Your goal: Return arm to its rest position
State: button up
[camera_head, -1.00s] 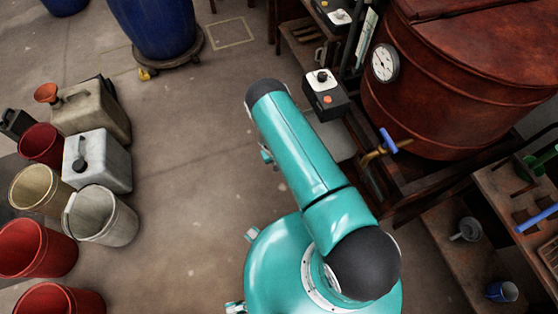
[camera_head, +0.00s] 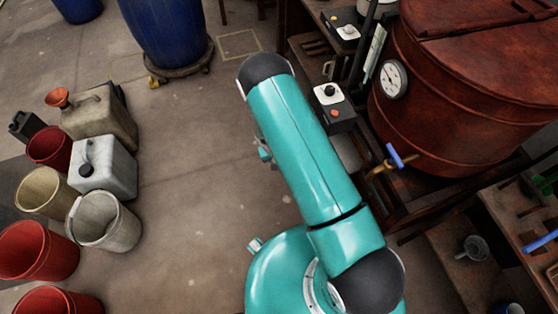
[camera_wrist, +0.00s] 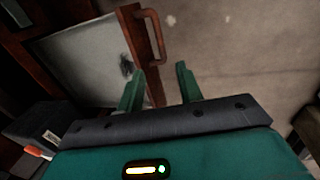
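My teal arm (camera_head: 305,150) reaches forward from my body in the head view, with its black-capped elbow towards the top. My gripper is hidden in that view. In the wrist view my gripper (camera_wrist: 160,88) shows two green fingers spread apart, with nothing clearly held between them. Beyond the fingers are a grey panel (camera_wrist: 85,60) with a rusty brown edge and a brown handle (camera_wrist: 152,35). I cannot tell how far they are from the fingertips.
A rust-red vat (camera_head: 465,90) with a dial and a blue-handled tap (camera_head: 394,157) stands at right. A control box (camera_head: 333,108) sits beside my arm. Buckets (camera_head: 100,220) and jerrycans (camera_head: 105,165) stand at left, a blue drum (camera_head: 165,35) behind. Floor between is clear.

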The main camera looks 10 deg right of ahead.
jog(key=shift+r, duration=0.1)
dwell(0.3)
notch_tip(320, 180, up, 36)
jog(key=d+m+t+y, duration=0.1)
jog(key=d+t, duration=0.1)
jog(key=s+d+r+t+y, duration=0.1)
jog(key=s+d+r+t, duration=0.1)
jog(key=s+r, duration=1.8)
jog(key=s+t, duration=0.1)
jog(key=s, duration=0.3)
jog(key=shift+d+r+m, duration=0.3)
jog(key=shift+r, duration=0.05)
dwell(0.3)
